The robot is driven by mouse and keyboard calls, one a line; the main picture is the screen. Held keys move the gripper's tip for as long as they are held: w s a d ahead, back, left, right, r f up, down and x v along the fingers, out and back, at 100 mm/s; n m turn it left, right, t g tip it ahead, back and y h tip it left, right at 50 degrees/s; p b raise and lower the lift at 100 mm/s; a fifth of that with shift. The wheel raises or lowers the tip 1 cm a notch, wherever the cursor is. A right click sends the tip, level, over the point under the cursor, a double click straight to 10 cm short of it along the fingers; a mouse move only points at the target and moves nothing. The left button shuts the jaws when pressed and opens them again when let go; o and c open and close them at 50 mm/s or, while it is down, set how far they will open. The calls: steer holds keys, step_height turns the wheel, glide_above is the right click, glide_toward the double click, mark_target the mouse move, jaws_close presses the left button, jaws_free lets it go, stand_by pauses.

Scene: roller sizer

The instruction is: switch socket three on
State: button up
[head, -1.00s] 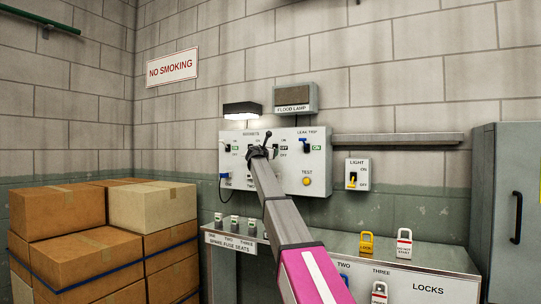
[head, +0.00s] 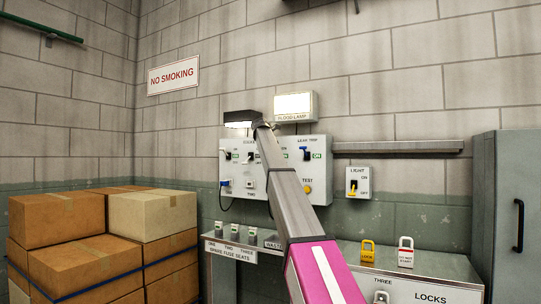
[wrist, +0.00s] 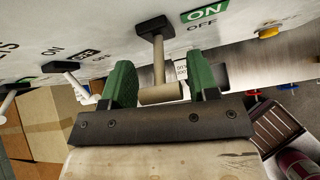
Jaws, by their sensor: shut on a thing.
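The white socket panel (head: 312,185) is on the wall, with a row of switches. In the wrist view, my gripper (wrist: 163,72) has its green fingers on either side of a tan T-shaped switch handle (wrist: 160,93) on a black mount, shut on it. Two switches lie to its left, so this looks like socket three. Its ON label (wrist: 205,11) is lit green and its OFF label is plain. The neighbouring switch (wrist: 60,66) has its OFF label highlighted black. In the head view my arm hides the third switch and the gripper tips.
The flood lamp (head: 294,104) above the panel is lit. A light switch (head: 358,182) is right of the panel. A bench with locks (head: 425,262) stands below, and boxes (head: 90,235) are stacked on the left. A grey cabinet (head: 511,220) is at the right.

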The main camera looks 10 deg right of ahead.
steer(key=shift+d+r+g, duration=0.25)
steer(key=shift+d+g, duration=0.1)
steer(key=shift+g, duration=0.15)
steer(key=shift+y, duration=0.3)
steer(key=o, duration=1.2)
steer(key=shift+d, duration=0.15)
steer(key=shift+s+a+r, duration=0.1)
steer(key=shift+a+r, duration=0.2)
steer(key=shift+a, duration=0.05)
steer(key=v, duration=1)
steer(key=shift+r, duration=0.1)
